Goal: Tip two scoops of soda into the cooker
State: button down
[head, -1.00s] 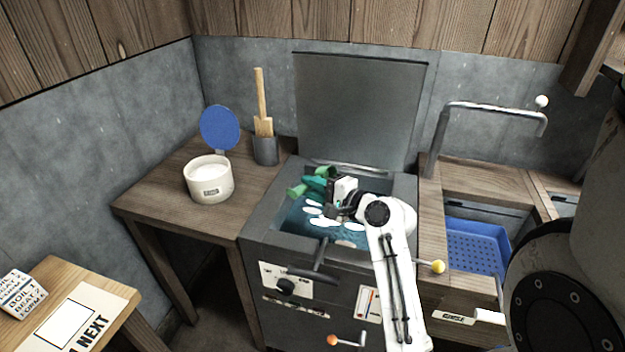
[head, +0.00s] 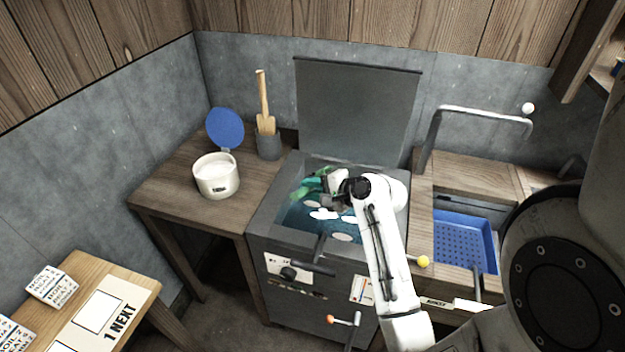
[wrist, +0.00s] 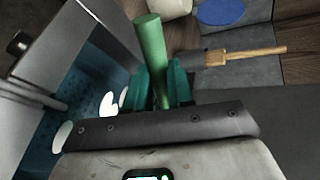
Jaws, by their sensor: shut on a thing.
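The cooker (head: 272,222) is a dark grey box with its lid (head: 355,110) raised. Blue-green liquid with several white patches (head: 322,214) shows inside. My gripper (head: 324,184) is over the cooker's open top, towards its back left. In the wrist view its teal fingers (wrist: 161,88) are shut on a green cylindrical handle (wrist: 150,50), which I take to be the scoop's. The scoop's bowl and what it holds are hidden. The soda tub (head: 217,180), white with its blue lid (head: 225,128) open, stands on the wooden bench to the left, with white contents.
A wooden paddle (head: 263,100) stands in a grey holder behind the tub. A tap (head: 480,112) and blue basket (head: 463,238) are right of the cooker. A yellow-knobbed lever (head: 423,262) projects near my arm. A table with cards (head: 50,286) is at lower left.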

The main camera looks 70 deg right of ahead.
jog(key=shift+r+g+y+p, duration=0.4)
jog(key=shift+g+p, duration=0.3)
jog(key=shift+p, duration=1.5)
jog(key=shift+r+n+g+y+p, duration=0.1)
jog(key=shift+n+g+y+p, duration=0.3)
jog(key=shift+g, duration=0.9)
jog(key=shift+r+g+y+p, duration=0.1)
jog(key=shift+g+y, duration=0.65)
jog(key=shift+g, duration=0.55)
jog(key=shift+r+n+g+y+p, duration=0.15)
jog(key=shift+g+y, duration=0.4)
jog(key=shift+g, duration=0.75)
